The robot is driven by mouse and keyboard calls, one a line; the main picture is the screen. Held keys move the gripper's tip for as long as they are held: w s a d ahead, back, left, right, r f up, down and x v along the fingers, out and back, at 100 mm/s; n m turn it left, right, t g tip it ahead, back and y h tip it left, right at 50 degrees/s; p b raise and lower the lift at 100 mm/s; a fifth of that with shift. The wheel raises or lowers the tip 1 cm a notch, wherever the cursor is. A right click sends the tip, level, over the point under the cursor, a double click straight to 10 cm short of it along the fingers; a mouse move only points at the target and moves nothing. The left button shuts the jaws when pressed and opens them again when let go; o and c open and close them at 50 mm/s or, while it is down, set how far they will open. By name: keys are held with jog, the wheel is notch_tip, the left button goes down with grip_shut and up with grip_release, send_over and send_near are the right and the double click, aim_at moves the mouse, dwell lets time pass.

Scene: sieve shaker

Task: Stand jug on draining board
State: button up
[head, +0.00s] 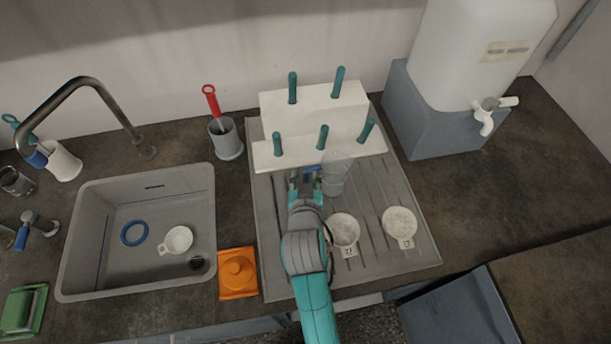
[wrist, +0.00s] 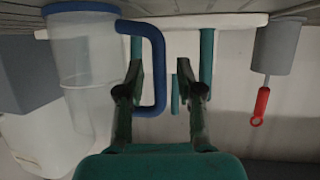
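The jug (head: 337,176) is clear, with a blue handle and a blue band at its base. It is upright on the draining board (head: 425,240), just in front of the white peg rack. In the wrist view, which is upside down, the jug (wrist: 85,65) is at left, with its blue end at the grooved board. My gripper (head: 306,178) is left of the jug at its handle. In the wrist view my gripper (wrist: 163,88) is open, with the blue handle between its fingers and gaps beside the grip bar.
A white rack with teal pegs (head: 320,110) stands behind. Two white pans (head: 343,230) (head: 398,222) lie at the board's right. A grey cup (head: 225,140) with a red-handled brush, a sink (head: 90,240) and an orange block (head: 238,273) are left. A water tank (head: 470,60) is back right.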

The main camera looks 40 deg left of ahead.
jog(key=v, duration=1.2)
jog(key=shift+r, duration=0.2)
